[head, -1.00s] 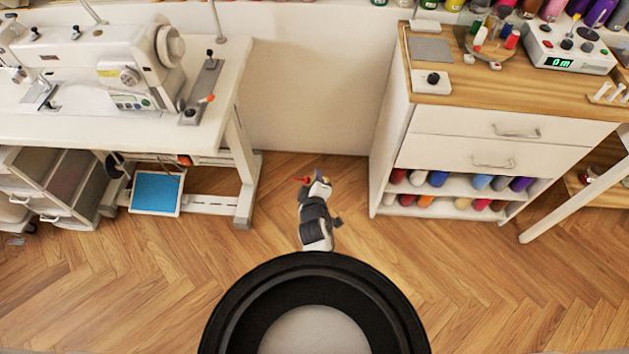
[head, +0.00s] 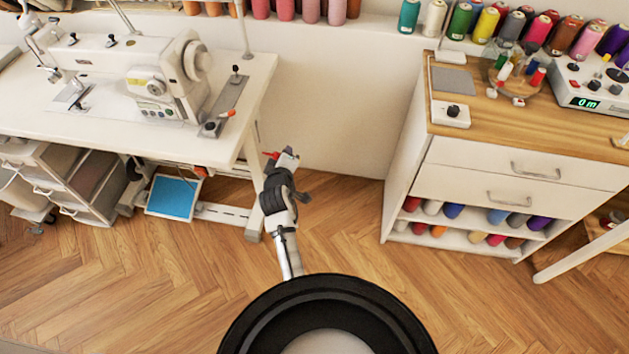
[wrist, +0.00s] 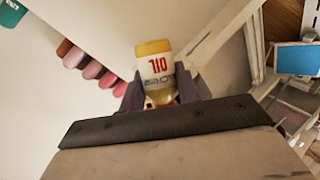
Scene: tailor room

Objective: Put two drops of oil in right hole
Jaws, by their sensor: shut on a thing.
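My gripper (head: 283,160) is raised in front of the right end of the sewing table. It is shut on an oil bottle. In the wrist view the bottle (wrist: 154,66) is yellowish with a white label reading OIL, upside down in the picture, between the two dark fingers of the gripper (wrist: 158,92). In the head view only a small red tip (head: 270,155) shows beside the gripper. The white sewing machine (head: 130,72) stands on the table to the left, apart from the gripper. I cannot make out its oil holes.
The white sewing table (head: 215,148) has its right edge close to my gripper. A drawer cabinet (head: 470,155) stands to the right, with spools on its shelves. Thread spools line the wall ledge. The wooden floor (head: 150,285) in between is clear.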

